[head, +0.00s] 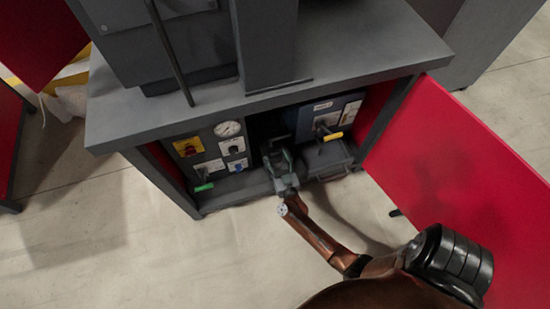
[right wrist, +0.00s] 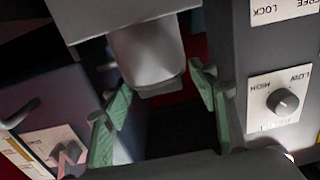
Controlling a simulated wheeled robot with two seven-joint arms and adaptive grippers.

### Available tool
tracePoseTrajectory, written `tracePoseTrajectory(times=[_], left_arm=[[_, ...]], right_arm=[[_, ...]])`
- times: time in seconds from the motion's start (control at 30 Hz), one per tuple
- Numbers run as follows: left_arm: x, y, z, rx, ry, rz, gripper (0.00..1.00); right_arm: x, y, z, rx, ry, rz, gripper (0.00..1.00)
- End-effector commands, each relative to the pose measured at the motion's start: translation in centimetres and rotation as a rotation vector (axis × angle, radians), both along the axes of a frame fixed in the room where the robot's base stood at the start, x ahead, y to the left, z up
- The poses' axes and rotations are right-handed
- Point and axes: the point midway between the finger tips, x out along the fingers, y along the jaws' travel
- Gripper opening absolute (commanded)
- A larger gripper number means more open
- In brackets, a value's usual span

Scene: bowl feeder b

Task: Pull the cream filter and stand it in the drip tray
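In the right wrist view, a pale cylinder (right wrist: 148,52), which looks like the cream filter, projects from a light grey block (right wrist: 120,12). My right gripper (right wrist: 160,105) has its two green-padded fingers apart, one on each side below the cylinder's end. I see no contact, and the space between the pads looks empty. In the head view my right gripper (head: 284,172) is inside the open cabinet between two control panels and hides the filter. A low grey tray-like part (head: 338,158), possibly the drip tray, lies right of the gripper at the cabinet floor. My left gripper is not in view.
The right panel (head: 328,112) has a yellow-handled lever (head: 332,136). The open red door (head: 465,165) stands right of my arm. The grey cabinet top (head: 330,55) overhangs the gripper.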

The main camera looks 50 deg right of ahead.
Motion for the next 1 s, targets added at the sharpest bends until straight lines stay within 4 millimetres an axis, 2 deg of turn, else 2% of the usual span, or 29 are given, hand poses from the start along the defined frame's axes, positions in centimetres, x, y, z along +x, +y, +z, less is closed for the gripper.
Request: tracePoseTrajectory(times=[0.07, 0.63, 1.0], left_arm=[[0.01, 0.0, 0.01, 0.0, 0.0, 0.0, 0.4], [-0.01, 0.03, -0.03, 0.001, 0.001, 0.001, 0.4], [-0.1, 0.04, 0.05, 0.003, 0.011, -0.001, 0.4]], right_arm=[[-0.03, -0.01, -0.02, 0.0, 0.0, 0.0, 0.47], [-0.04, 0.03, -0.07, 0.0, 0.001, 0.0, 0.08], [-0.01, 0.04, 0.33, -0.001, -0.001, 0.0, 0.08]])
